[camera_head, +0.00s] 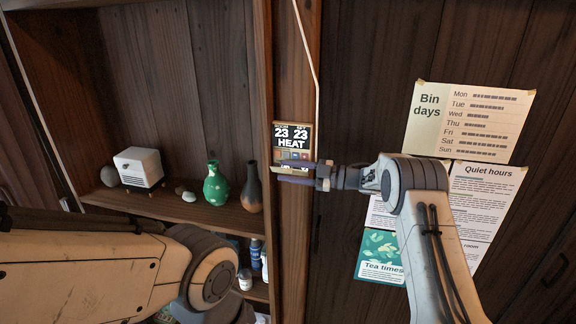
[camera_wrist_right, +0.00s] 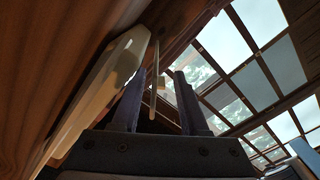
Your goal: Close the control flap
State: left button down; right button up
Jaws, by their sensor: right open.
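The control panel (camera_head: 292,136) is a small dark wall unit on the wooden post, its display reading 23, 23 and HEAT. In the right wrist view its pale body (camera_wrist_right: 104,88) runs along the left. The control flap (camera_wrist_right: 155,68) appears there as a thin pale strip standing out from the body, so it looks open. In the head view the flap is mostly hidden behind my fingers. My right gripper (camera_head: 277,171) is open at the panel's lower part. In the wrist view its fingers (camera_wrist_right: 160,76) are on either side of the flap; contact cannot be told. My left gripper is out of view.
A shelf (camera_head: 185,209) left of the post holds a white box (camera_head: 139,167), a green vase (camera_head: 216,186), a dark vase (camera_head: 252,188) and stones. Posters (camera_head: 468,122) hang on the right wall. A pale cable (camera_head: 310,50) runs down to the panel.

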jog(key=shift+a, duration=0.2)
grip_shut()
jog(key=shift+w+d+r+m, duration=0.1)
jog(key=shift+w+r+m, duration=0.15)
jog(key=shift+m, duration=0.8)
jog(key=shift+w+d+r+m, duration=0.15)
jog(key=shift+w+m, duration=0.2)
jog(key=shift+m, duration=0.7)
jog(key=shift+c, duration=0.5)
grip_release()
jog(key=shift+o, duration=0.5)
jog(key=shift+r, duration=0.1)
